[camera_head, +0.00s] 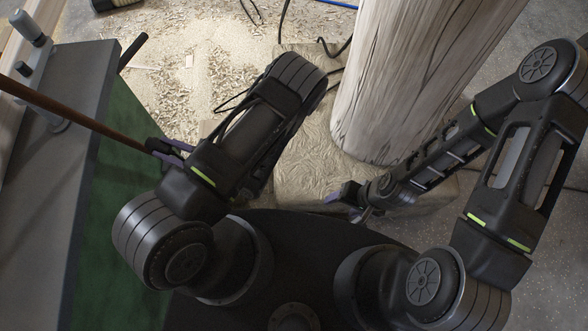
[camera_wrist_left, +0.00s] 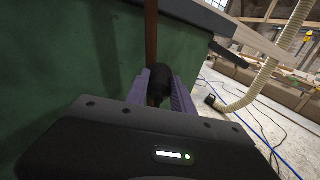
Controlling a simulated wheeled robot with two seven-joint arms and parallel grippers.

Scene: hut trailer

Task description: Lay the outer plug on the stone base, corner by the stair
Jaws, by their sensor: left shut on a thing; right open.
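My left gripper (camera_head: 168,148) is shut on a black cylindrical piece (camera_wrist_left: 158,82) between its purple fingers, beside the green-sided bench. A brown rod (camera_head: 75,118) runs from that grip up to the left; it also shows in the left wrist view (camera_wrist_left: 151,35). I cannot tell whether the black piece is the outer plug. A pale, square, textured base (camera_head: 312,150), seemingly the stone base, lies around the foot of a thick whitish post (camera_head: 405,70). My right gripper (camera_head: 345,194) is open over its near part. I cannot identify a stair.
A bench with a grey top (camera_head: 75,140) and green side (camera_head: 120,190) stands on the left. Wood shavings (camera_head: 200,75) cover the floor beyond. Black cables (camera_head: 330,45) lie by the post. A pale hose (camera_wrist_left: 275,65) shows in the left wrist view.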

